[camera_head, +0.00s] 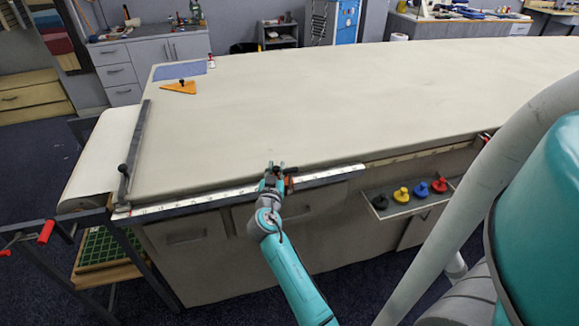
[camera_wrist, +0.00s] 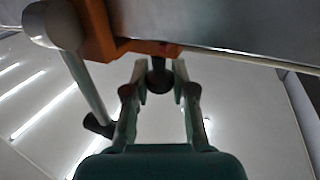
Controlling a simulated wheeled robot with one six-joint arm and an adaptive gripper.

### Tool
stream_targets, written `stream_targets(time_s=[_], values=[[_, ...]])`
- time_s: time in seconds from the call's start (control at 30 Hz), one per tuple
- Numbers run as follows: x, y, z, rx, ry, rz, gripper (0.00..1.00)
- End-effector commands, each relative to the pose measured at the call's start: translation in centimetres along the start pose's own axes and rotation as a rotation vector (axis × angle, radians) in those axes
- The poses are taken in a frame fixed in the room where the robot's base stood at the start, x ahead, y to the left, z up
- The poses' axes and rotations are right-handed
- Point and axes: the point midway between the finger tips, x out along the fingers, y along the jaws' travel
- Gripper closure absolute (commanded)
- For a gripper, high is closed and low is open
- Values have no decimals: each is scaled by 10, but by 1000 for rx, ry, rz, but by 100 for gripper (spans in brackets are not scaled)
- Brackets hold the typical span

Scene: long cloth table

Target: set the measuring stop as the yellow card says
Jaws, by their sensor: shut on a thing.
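The measuring stop (camera_head: 289,185) is a small orange-brown block at the front edge of the table, on the metal ruler rail (camera_head: 215,195). In the wrist view its orange body (camera_wrist: 97,32) sits close against the rail's underside, with a dark round knob (camera_wrist: 159,80) beside it. My gripper (camera_head: 274,170) is at the stop, and its fingers (camera_wrist: 159,72) close around the dark knob in the wrist view. The scale marks are too small to read. I cannot make out a yellow card in either view.
The cloth table (camera_head: 330,95) is mostly bare. An orange triangle (camera_head: 178,88) and a blue sheet (camera_head: 180,71) lie at its far left. A dark bar (camera_head: 136,145) lies along the left edge. A tray (camera_head: 408,205) of several coloured knobs hangs at the front right.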

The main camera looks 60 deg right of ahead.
Motion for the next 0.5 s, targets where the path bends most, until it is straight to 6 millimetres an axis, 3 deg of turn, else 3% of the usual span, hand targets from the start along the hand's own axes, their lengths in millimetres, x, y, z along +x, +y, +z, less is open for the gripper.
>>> stream_targets(time_s=[0.37,0.4,0.5], values=[[-2,-5,0,0,1,0,100],[-2,-5,0,0,1,0,68],[-2,-5,0,0,1,1,65]])
